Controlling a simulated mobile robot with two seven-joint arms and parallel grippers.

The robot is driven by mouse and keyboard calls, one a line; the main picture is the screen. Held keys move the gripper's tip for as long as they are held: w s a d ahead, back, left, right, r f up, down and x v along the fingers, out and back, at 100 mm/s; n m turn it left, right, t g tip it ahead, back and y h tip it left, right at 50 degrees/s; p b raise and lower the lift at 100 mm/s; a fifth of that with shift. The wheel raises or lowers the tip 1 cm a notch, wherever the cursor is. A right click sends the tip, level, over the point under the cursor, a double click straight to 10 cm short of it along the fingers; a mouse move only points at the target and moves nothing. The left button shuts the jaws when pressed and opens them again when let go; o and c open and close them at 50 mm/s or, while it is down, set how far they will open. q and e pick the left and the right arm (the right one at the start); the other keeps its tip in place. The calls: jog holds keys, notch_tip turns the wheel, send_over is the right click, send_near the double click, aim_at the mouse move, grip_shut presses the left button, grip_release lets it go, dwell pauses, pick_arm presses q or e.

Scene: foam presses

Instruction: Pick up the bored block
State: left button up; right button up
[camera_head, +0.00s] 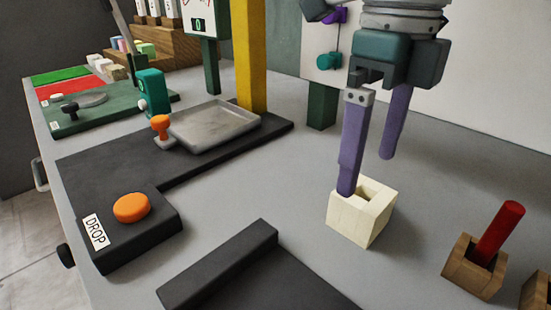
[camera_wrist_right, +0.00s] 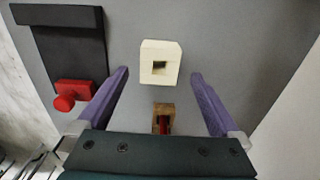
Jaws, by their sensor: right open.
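The bored block (camera_head: 352,222) is a cream cube with a square hole in its top. It stands on the grey table, right of centre in the head view. In the right wrist view the block (camera_wrist_right: 160,50) is ahead of the fingertips, between their lines. My right gripper (camera_head: 366,174) is open and empty, with purple fingers pointing down. The fingers also show in the right wrist view (camera_wrist_right: 160,76). My left gripper is not in view.
A wooden holder (camera_head: 473,268) with a red rod (camera_head: 500,232) stands right of the block. A dark base carries the orange DROP button (camera_head: 131,207) and a metal tray (camera_head: 214,126) at left. A black raised edge (camera_head: 220,265) lies in front. Table around the block is clear.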

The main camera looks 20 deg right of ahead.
aim_at(363, 201)
notch_tip(363, 201, down, 7)
jog(key=shift+s+r, duration=0.15)
jog(key=c, duration=1.3)
